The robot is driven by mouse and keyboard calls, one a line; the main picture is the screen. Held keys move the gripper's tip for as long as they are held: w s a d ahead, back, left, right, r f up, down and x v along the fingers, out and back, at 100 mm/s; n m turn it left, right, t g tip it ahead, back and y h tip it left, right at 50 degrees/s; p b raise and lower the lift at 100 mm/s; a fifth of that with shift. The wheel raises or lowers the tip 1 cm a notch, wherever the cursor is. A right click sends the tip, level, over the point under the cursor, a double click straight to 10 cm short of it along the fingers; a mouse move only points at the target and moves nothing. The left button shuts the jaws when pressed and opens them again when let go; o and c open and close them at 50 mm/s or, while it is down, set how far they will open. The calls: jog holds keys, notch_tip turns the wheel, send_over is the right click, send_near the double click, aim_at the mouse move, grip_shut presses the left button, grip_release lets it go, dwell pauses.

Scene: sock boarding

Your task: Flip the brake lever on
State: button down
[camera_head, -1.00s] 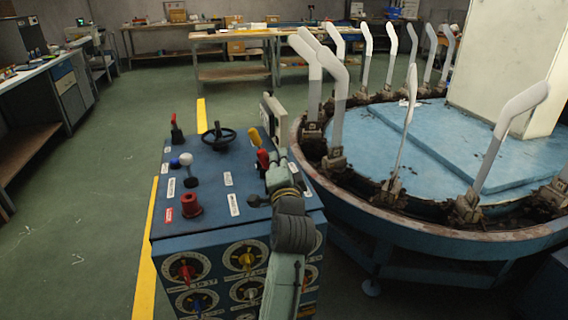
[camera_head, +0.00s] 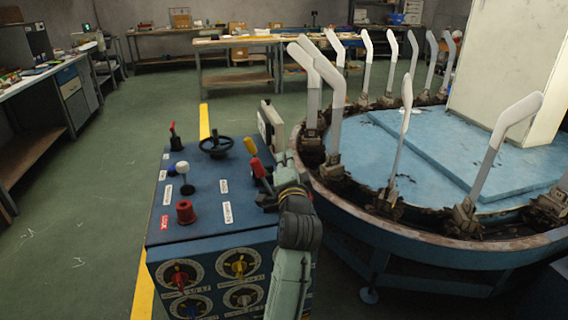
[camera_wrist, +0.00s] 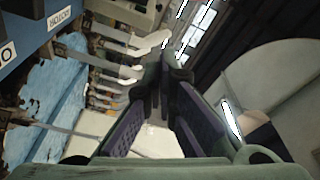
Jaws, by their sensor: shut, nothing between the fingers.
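The control console (camera_head: 205,210) stands in front of me with several levers and knobs on its blue top. A yellow-handled lever (camera_head: 250,146) and a red-handled lever (camera_head: 257,167) stand near its right edge; a black-based lever with a red grip (camera_head: 174,136) stands at the far left corner. The labels are too small to tell which is the brake lever. In the wrist view my gripper (camera_wrist: 167,62) is shut and empty, its fingertips together, with no lever between or touching them. In the head view my arm hides the console's right front part and the fingers are not clear.
A black handwheel (camera_head: 216,146), a white knob (camera_head: 182,170) and a red button (camera_head: 185,212) are on the console top. A round blue machine (camera_head: 440,165) with several upright white forms stands close on the right. Open green floor (camera_head: 90,200) lies to the left.

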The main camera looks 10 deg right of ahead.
jog(key=s+a+b, duration=0.1)
jog(key=s+b, duration=0.1)
jog(key=s, duration=0.8)
jog(key=shift+a+f, duration=0.25)
jog(key=shift+f, duration=0.05)
